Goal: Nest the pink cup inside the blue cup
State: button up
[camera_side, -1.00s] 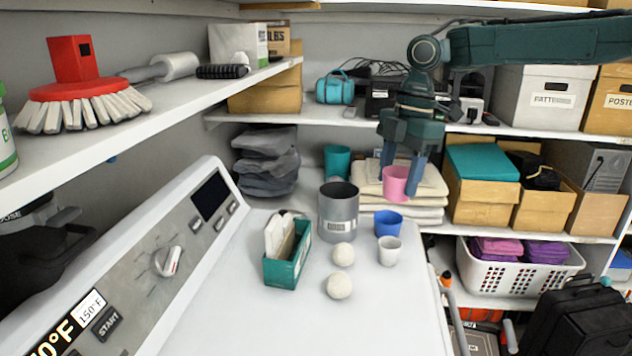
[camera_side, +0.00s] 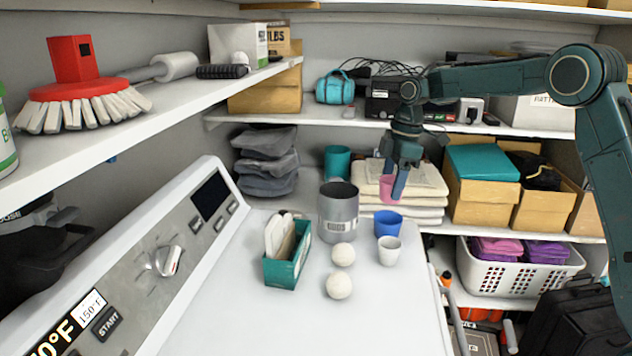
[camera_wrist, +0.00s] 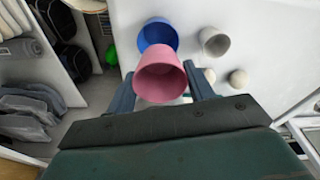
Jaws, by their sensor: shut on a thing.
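My gripper (camera_side: 394,184) is shut on the pink cup (camera_side: 385,189), with a finger on either side of it. The pink cup also shows in the wrist view (camera_wrist: 161,77), mouth toward the camera, between the fingers. The blue cup (camera_side: 387,224) stands upright on the white machine top, below the pink cup. In the wrist view the blue cup (camera_wrist: 158,35) is just beyond the pink cup, which overlaps its near edge in the picture. The pink cup appears held above the blue cup and apart from it.
A white cup (camera_side: 388,252) stands close to the blue cup. A grey canister (camera_side: 338,214), a teal cup (camera_side: 337,161) and a teal box (camera_side: 287,262) stand nearby. Two pale balls (camera_side: 339,286) lie in front. Folded towels (camera_side: 413,207) are stacked behind. The machine's front top is clear.

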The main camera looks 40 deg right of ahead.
aim_at(390, 203)
jog(key=shift+f, duration=0.1)
jog(key=shift+f, duration=2.8)
jog(key=o, duration=1)
jog(key=shift+o, duration=0.2)
jog(key=shift+r, duration=0.1)
